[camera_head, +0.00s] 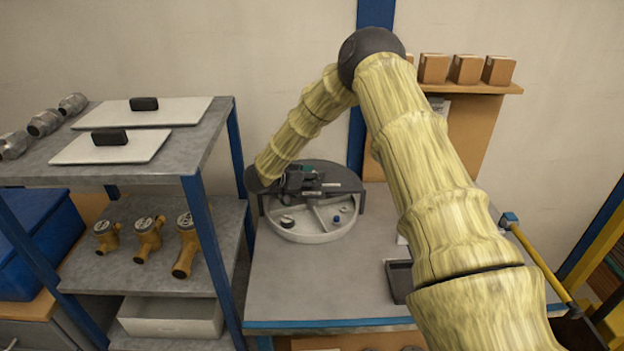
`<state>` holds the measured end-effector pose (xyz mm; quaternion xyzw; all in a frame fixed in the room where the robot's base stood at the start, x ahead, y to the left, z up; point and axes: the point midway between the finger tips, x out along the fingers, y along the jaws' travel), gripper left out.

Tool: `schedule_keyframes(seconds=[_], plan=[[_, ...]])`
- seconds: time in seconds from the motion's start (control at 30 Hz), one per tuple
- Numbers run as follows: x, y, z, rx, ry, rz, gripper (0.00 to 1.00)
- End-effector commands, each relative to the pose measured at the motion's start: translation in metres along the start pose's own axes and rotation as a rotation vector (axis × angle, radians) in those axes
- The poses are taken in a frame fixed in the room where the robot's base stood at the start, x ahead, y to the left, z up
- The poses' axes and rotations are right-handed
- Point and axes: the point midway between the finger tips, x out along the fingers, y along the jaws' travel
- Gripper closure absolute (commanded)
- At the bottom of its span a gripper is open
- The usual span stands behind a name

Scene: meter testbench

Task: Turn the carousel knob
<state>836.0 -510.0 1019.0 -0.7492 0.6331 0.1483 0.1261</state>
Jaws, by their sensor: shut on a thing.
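The carousel (312,236) is a round, light grey tray with divided compartments, under a dark cover at the back of the bench. A few small parts, one dark and one blue, lie in its front compartments. My gripper (312,188) reaches down from the upper left over the middle of the carousel. It is shut on what appears to be the carousel knob. The knob itself is hidden by the fingers, so its angle cannot be told.
The grey bench (300,290) has free room in front of the carousel. A dark tray (398,280) sits to the right, partly behind my arm. A blue-posted shelf (218,215) with brass meters (148,238) stands close on the left.

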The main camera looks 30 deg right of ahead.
Motion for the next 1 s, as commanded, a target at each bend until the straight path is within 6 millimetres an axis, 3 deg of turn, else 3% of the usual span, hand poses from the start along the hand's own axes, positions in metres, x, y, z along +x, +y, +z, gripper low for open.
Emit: schedule_keyframes(seconds=[0.4, 1.0], plan=[[0.0018, 0.0003, 0.0024, 0.098, 0.000, 0.239, 0.82], [0.0019, 0.0019, 0.0021, 0.121, -0.002, 0.303, 0.82]])
